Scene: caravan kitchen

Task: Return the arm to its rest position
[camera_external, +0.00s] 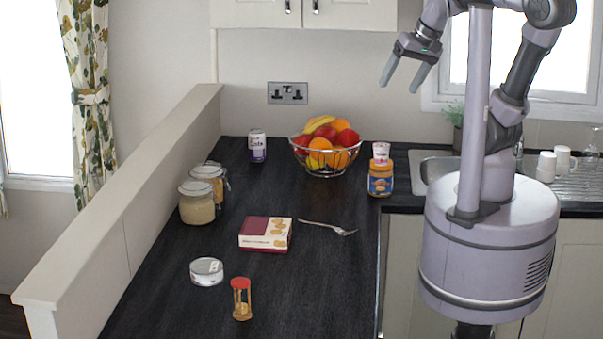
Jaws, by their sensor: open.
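My gripper (404,76) is high above the counter, in front of the back wall and left of the window. Its two grey fingers are apart and point down and to the left. Nothing is between them. My arm rises from the round grey base at the right and bends at the top right, where the frame edge cuts off part of it. The gripper is well clear of the things on the counter.
The sink (437,163) and white mugs (546,167) are at right.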

